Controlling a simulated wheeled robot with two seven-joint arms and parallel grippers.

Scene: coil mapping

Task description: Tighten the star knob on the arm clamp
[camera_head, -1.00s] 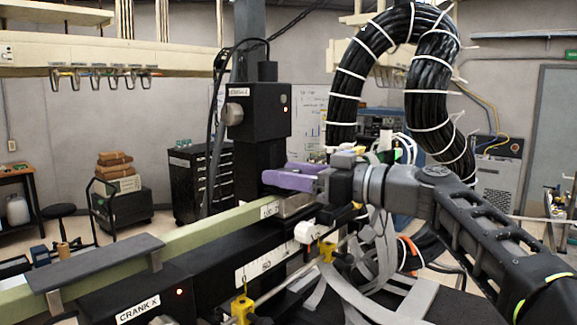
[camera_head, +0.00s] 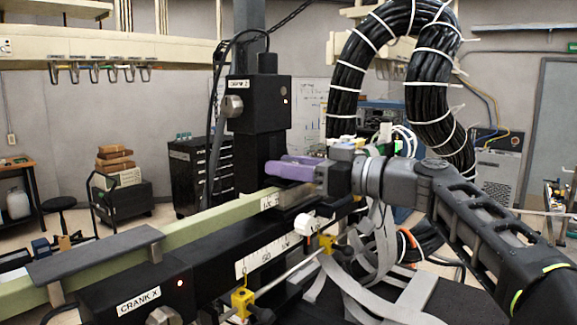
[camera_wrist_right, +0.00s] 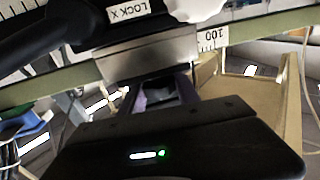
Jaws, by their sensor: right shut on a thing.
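The pale green arm (camera_head: 205,229) runs across the head view, with a metal clamp block (camera_head: 296,197) near its far end. The block also shows in the wrist view (camera_wrist_right: 148,62). My right gripper (camera_head: 290,169) has purple fingers and sits at the clamp. In the wrist view the fingers (camera_wrist_right: 165,95) close around a dark part just beyond the block, which I take as the star knob (camera_wrist_right: 160,92). The fingers and gripper body hide most of it, and its turn angle cannot be told. My left gripper is not in view.
The black CRANK-Z box (camera_head: 258,104) stands just behind the fingers. The black CRANK X rail (camera_head: 218,256) with a white scale and a white knob (camera_head: 306,225) lies below. A thick cable bundle (camera_head: 345,85) arches behind my right arm. Grey ribbon cables (camera_head: 375,270) hang beneath it.

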